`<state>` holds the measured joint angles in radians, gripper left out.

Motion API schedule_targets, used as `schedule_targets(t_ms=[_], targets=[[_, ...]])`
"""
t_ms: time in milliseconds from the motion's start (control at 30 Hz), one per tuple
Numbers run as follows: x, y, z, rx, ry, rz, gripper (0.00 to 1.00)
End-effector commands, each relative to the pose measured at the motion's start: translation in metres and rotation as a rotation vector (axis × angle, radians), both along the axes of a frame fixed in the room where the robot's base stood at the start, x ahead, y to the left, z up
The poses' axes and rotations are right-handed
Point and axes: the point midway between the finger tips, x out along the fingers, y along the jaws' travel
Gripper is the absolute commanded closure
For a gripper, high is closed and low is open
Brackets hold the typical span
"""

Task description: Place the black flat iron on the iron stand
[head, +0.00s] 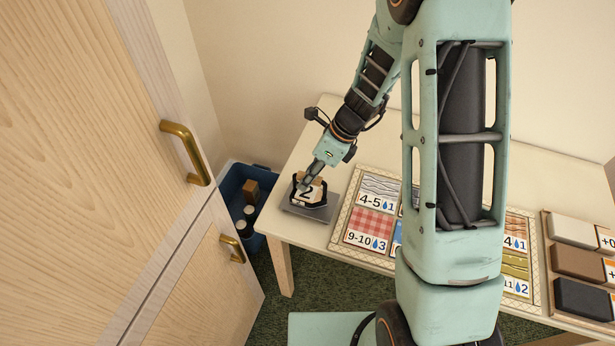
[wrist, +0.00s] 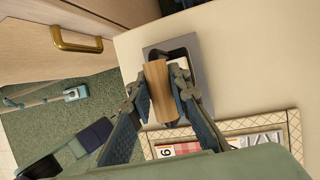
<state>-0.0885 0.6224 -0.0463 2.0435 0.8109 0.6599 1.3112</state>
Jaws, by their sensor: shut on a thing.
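The black flat iron (head: 307,203) is at the left end of the table, with a pale label marked 2 on it. Its wooden handle (wrist: 159,92) shows in the wrist view between my two fingers. My gripper (head: 310,180) is shut on the handle; it also shows in the wrist view (wrist: 160,88). The grey iron stand (head: 324,213) lies flat on the table directly beneath the iron. Its dark plate also shows around the handle in the wrist view (wrist: 203,75). I cannot tell whether the iron's base touches the stand, as the handle and fingers hide part of it.
A patterned board (head: 340,235) with fabric pictures and numbers lies just right of the stand. A tray (head: 551,266) of coloured blocks is at the far right. A blue bin (head: 232,190) stands on the floor left of the table, beside a wooden cabinet (head: 90,120) with brass handles.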

Motion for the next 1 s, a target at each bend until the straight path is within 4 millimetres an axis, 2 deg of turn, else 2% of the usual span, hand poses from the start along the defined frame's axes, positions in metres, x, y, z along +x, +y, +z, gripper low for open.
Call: schedule_targets(t_ms=[200,233,367,633,767,1000], targets=[[0.000,0.000,-0.002,0.001,-0.001,0.001,1.00],[0.000,0.000,-0.002,0.000,0.000,0.000,0.80],[0.000,0.000,-0.002,0.000,0.001,0.000,0.66],[0.000,0.000,-0.001,0.000,0.000,0.000,0.65],[0.001,-0.002,0.006,0.001,-0.001,-0.001,0.65],[0.003,-0.021,0.048,0.000,-0.005,-0.001,0.65]])
